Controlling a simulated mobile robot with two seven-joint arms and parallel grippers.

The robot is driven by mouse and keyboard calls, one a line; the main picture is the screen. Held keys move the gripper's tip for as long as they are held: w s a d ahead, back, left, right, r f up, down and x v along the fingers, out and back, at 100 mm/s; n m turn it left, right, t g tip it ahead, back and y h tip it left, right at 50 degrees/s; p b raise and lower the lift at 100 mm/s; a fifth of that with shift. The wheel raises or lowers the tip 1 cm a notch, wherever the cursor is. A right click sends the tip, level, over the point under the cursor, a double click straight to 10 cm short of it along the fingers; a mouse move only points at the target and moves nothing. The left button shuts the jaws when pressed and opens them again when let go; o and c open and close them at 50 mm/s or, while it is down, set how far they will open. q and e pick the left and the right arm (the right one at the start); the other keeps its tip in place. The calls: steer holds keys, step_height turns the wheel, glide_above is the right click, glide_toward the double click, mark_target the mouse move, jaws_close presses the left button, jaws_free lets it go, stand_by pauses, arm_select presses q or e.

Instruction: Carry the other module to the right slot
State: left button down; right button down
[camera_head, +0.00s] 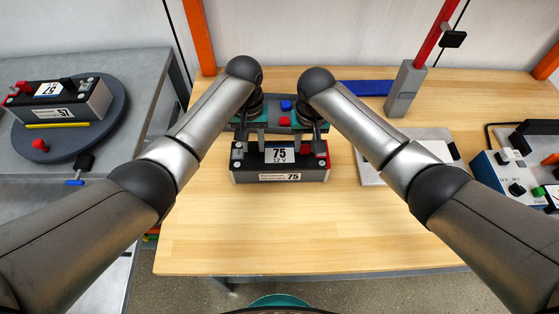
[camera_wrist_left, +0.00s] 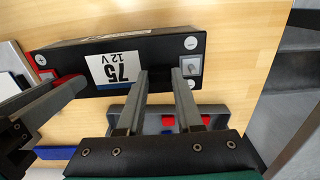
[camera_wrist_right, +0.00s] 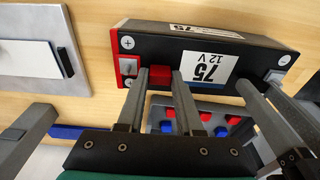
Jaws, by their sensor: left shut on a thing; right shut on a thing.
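A black module marked 75 (camera_head: 280,174), with a red right end, is in the middle of the table; it also shows in the left wrist view (camera_wrist_left: 150,50) and the right wrist view (camera_wrist_right: 245,45). My left gripper (camera_head: 261,142) is shut on its left end, close to the terminal. My right gripper (camera_head: 317,142) is shut at its red end, where a red part (camera_wrist_right: 160,72) shows between the fingers. I cannot tell whether the module touches the table. I cannot identify the right slot.
Behind module 75 is a grey fixture with red and blue blocks (camera_head: 284,121), partly hidden by my grippers. A grey plate (camera_head: 370,174) lies right, beneath my right arm. A grey post (camera_head: 405,88) and control box (camera_head: 497,175) stand further right. The front table is clear.

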arm_select(q)
steer(key=shift+r, duration=0.3)
arm_select(e)
steer(key=shift+r, duration=0.3)
